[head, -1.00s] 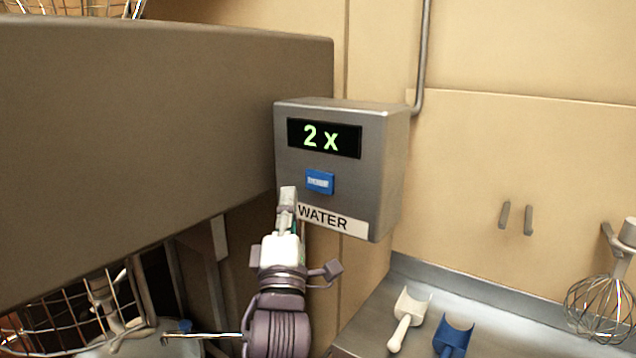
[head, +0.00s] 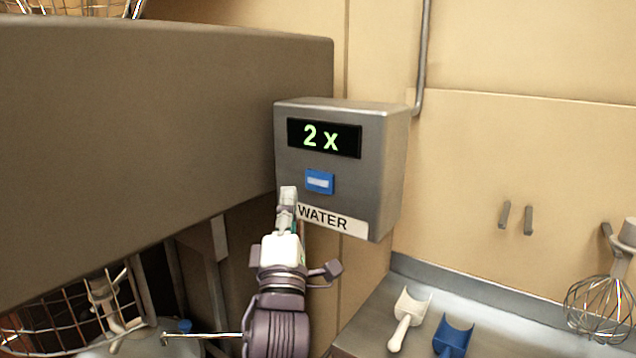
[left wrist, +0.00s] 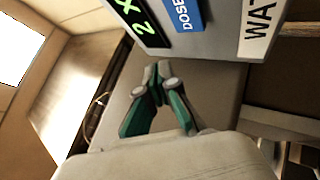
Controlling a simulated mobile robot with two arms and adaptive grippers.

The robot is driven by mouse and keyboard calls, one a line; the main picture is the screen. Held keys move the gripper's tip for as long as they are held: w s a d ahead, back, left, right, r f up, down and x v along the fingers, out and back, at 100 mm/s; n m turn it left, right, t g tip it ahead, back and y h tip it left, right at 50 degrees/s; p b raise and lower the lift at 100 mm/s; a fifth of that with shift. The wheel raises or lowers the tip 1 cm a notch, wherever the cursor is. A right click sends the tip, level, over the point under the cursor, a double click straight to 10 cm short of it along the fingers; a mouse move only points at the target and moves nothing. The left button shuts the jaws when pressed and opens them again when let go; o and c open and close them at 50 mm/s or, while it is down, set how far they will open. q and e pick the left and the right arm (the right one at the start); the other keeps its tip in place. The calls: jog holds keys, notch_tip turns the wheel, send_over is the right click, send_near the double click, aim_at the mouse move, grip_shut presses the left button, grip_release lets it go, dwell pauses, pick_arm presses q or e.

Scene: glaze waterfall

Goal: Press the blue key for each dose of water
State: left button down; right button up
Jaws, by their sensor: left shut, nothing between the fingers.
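The grey water box (head: 388,160) hangs on the wall, with a dark display (head: 323,138) reading "2 x" in green. The blue key (head: 319,181) is on its front below the display, above a white WATER label (head: 330,219). In the left wrist view the blue key (left wrist: 183,14) shows part of its lettering, "DOSE". My left gripper (head: 288,192) is shut and empty. In the head view its tips are just below and left of the key; in the wrist view they look apart from it. My right gripper is not in view.
A large grey-brown housing (head: 160,120) fills the left, with a wire guard (head: 60,318) below it. A steel counter (head: 375,318) at lower right holds a white scoop (head: 408,318) and a blue scoop (head: 453,338). A whisk (head: 600,305) hangs at right.

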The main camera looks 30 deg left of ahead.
aim_at(319, 181)
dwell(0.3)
pick_arm(q)
jog(key=s+m+t+h, duration=0.1)
jog(key=m+h, duration=0.3)
jog(key=m, duration=0.6)
jog(key=s+m+t+h, duration=0.1)
jog(key=m+t+h, duration=0.2)
jog(key=m, duration=0.8)
jog(key=s+m+t+h, duration=0.1)
jog(key=m+h, duration=0.3)
jog(key=m, duration=0.7)
jog(key=shift+s+a+f+t+h+p, duration=0.1)
jog(key=shift+s+a+t+h+p, duration=0.2)
jog(key=shift+s+t+h, duration=0.1)
jog(key=shift+w, duration=0.15)
jog(key=shift+w+d+b, duration=0.2)
jog(key=shift+w+b, duration=0.25)
jog(key=shift+w, duration=1.7)
jog(key=shift+w+d+b, duration=0.2)
jog(key=shift+w+b, duration=0.2)
jog(key=shift+w, duration=1.7)
jog(key=shift+w, duration=0.1)
jog(key=shift+w, duration=0.35)
